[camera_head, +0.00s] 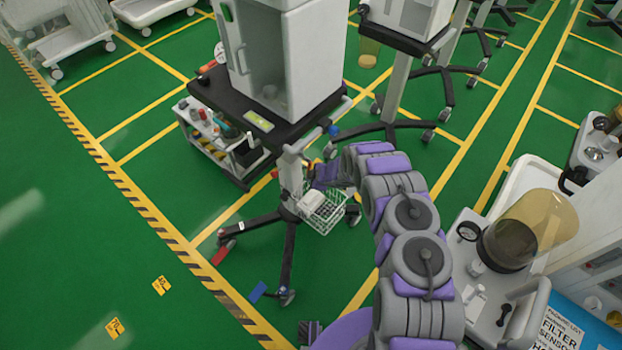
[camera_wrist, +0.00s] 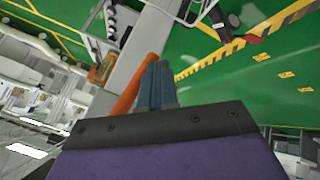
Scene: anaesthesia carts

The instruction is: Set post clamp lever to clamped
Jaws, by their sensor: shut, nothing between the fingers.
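The cart's grey post (camera_head: 292,172) stands under the dark shelf in the head view. In the wrist view the same post (camera_wrist: 128,58) runs slantwise just beyond my fingers. An orange bar (camera_wrist: 133,88), which looks like the clamp lever, lies across the post's near side, close beside my fingers. I cannot tell whether they touch. An orange-brown block (camera_wrist: 103,68) sits at the post's other side. My gripper (camera_wrist: 157,80) is shut and empty. In the head view its wrist end is beside the post, and the fingertips are hard to make out.
A white wire basket (camera_head: 322,218) hangs on the post below my gripper. The black shelf (camera_head: 220,92) carries a white cabinet (camera_head: 290,60) above. The wheeled base legs (camera_head: 287,260) spread on the green floor. Another cart with an amber jar (camera_head: 535,225) stands at the right.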

